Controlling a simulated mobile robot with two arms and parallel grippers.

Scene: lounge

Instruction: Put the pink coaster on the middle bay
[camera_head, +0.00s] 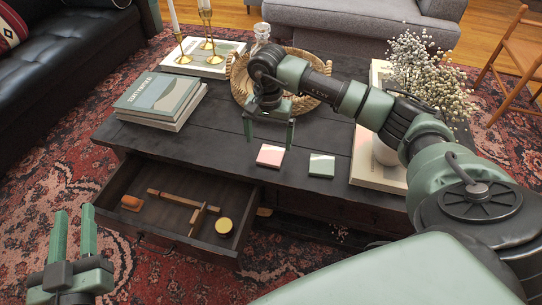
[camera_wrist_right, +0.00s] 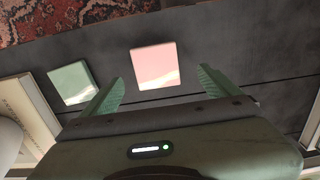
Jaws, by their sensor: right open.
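The pink coaster (camera_head: 270,156) lies flat on the dark coffee table, near its front edge. A green coaster (camera_head: 321,165) lies to its right. My right gripper (camera_head: 268,143) is open and empty, pointing down at the table just behind the pink coaster. In the right wrist view the pink coaster (camera_wrist_right: 155,66) shows ahead of the gap between the open fingers (camera_wrist_right: 160,88), clear of both. The open drawer (camera_head: 165,217) has wooden dividers (camera_head: 180,199); I cannot tell for sure which part is the middle bay. My left gripper (camera_head: 74,236) is open and empty, left of the drawer.
The drawer holds a small orange-brown object (camera_head: 131,203) and a round yellow-lidded tin (camera_head: 224,227). A woven tray (camera_head: 239,84) with a glass bottle stands behind my right gripper. Books (camera_head: 160,97) lie at the left, a vase of flowers (camera_head: 386,150) at the right.

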